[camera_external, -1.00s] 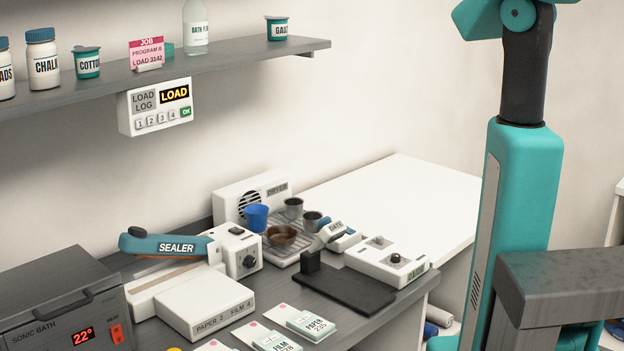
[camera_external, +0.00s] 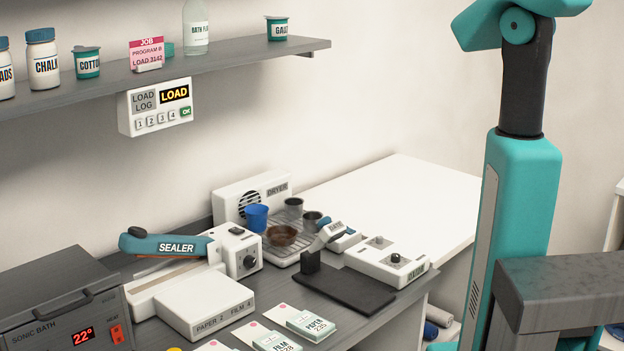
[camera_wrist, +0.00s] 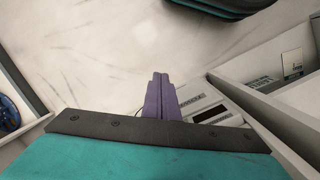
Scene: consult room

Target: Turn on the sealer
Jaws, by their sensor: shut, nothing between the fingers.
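The sealer (camera_external: 175,246) stands on the bench at left of centre in the external view. It has a teal arm with a dark end, raised above a pale base. Its white control box (camera_external: 238,250) has a dark switch (camera_external: 237,231) on top and a round dark knob (camera_external: 249,262) on the front. My gripper (camera_wrist: 160,76) shows in the wrist view with its purple fingers together and nothing between them. It is outside the external view, where only my arm shows at right. The sealer is not recognisable in the wrist view.
The sonic bath (camera_external: 62,305) stands left of the sealer, and a paper and film box (camera_external: 205,305) in front. A dryer rack with cups (camera_external: 283,238) and a black plate (camera_external: 343,288) lie to the right. The shelf (camera_external: 160,72) and load log panel (camera_external: 157,107) hang above.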

